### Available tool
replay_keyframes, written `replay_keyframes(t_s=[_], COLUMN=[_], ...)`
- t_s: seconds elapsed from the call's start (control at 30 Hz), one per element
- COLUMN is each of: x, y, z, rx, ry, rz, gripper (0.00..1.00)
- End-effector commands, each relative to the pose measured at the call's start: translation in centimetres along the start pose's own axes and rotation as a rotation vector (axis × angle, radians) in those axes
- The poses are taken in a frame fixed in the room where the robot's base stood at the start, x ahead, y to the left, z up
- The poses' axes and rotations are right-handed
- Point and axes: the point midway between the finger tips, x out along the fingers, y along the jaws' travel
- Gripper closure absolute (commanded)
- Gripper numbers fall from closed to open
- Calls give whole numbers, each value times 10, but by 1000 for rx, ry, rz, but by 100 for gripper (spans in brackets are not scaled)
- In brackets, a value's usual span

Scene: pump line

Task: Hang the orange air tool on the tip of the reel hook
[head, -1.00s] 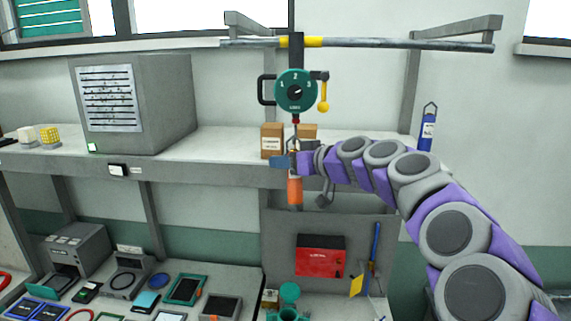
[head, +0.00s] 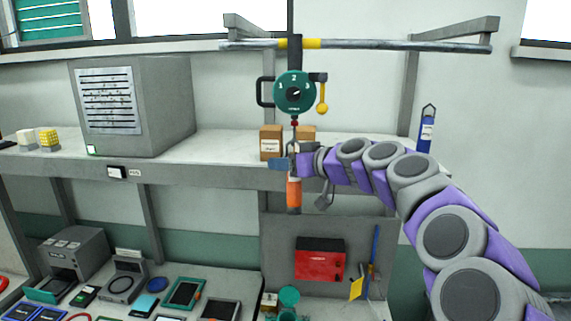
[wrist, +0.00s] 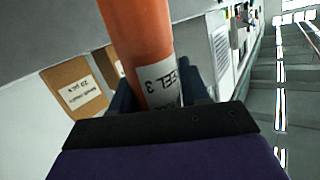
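The orange air tool (head: 293,194) hangs upright in my gripper (head: 289,163), its orange body below the fingers. My gripper is shut on it, reaching in from the right. In the wrist view the orange tool (wrist: 140,45) with its white label stands between the dark fingers (wrist: 160,85). The green reel (head: 294,93) hangs from the overhead rail, directly above the tool. The reel hook (head: 295,135) hangs beneath it, just above my gripper. The hook and the tool's top overlap in the head view; I cannot tell whether they are linked.
Small cardboard boxes (head: 271,142) stand on the shelf (head: 220,165) behind the gripper. A large grey cabinet (head: 165,105) is at left. A blue bottle-like item (head: 426,132) hangs at right. A red box (head: 320,259) is on the panel below. The lower bench holds several devices.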

Motion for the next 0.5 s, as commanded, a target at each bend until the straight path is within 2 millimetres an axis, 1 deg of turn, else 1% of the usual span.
replay_keyframes(t_s=[0.03, 0.2, 0.27, 0.5], x=[0, 0, 0, 0], y=[0, 0, 0, 1], z=[0, 0, 0, 1], rx=[0, 0, 0, 0], ry=[0, -1, -1, -3], rz=[0, 0, 0, 0], gripper=[50, 33, 28, 28])
